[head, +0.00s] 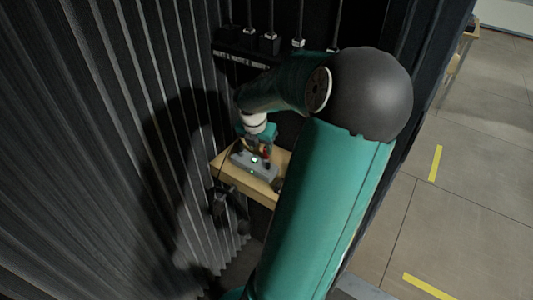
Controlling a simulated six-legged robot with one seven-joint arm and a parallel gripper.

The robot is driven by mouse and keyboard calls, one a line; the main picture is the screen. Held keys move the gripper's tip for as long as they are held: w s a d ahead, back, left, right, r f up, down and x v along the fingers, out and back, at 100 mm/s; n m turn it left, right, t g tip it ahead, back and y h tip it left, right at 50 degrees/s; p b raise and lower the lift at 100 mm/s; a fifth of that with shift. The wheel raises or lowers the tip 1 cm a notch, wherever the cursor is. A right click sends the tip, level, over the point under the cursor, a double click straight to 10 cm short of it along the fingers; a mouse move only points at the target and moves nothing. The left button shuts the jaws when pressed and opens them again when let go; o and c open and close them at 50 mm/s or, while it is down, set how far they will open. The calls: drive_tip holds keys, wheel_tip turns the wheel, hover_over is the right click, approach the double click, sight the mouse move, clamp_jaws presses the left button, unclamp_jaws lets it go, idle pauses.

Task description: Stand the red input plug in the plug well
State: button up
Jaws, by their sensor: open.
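My gripper (255,146) is small in the head view, pointing down over a wooden shelf. It is open, with its jaws just above a grey box (246,164) that shows small green lights. A small red piece (265,155), which looks like the red input plug, shows at the right of the jaws by the box. I cannot tell whether it stands, lies or touches a finger. I cannot make out the plug well; my arm hides part of the shelf.
The light wooden shelf (229,176) sits beside a dark ribbed wall (115,120). Above it, a black labelled strip (236,58) carries several cables with white tags. Open tiled floor (480,140) with yellow marks lies at the right.

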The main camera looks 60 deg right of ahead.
drive_tip(key=d+f, duration=0.4)
drive_tip(key=f, duration=0.1)
drive_tip(key=shift+d, duration=0.25)
drive_tip(key=shift+r, duration=0.1)
clamp_jaws()
drive_tip(key=shift+r, duration=0.5)
wheel_tip(320, 180, up, 2)
drive_tip(key=shift+r, duration=0.15)
drive_tip(key=s+a+r, duration=0.6)
drive_tip(key=a+r, duration=0.3)
drive_tip(key=a, duration=0.3)
drive_tip(key=shift+s+a+r, duration=0.2)
drive_tip(key=shift+r, duration=0.15)
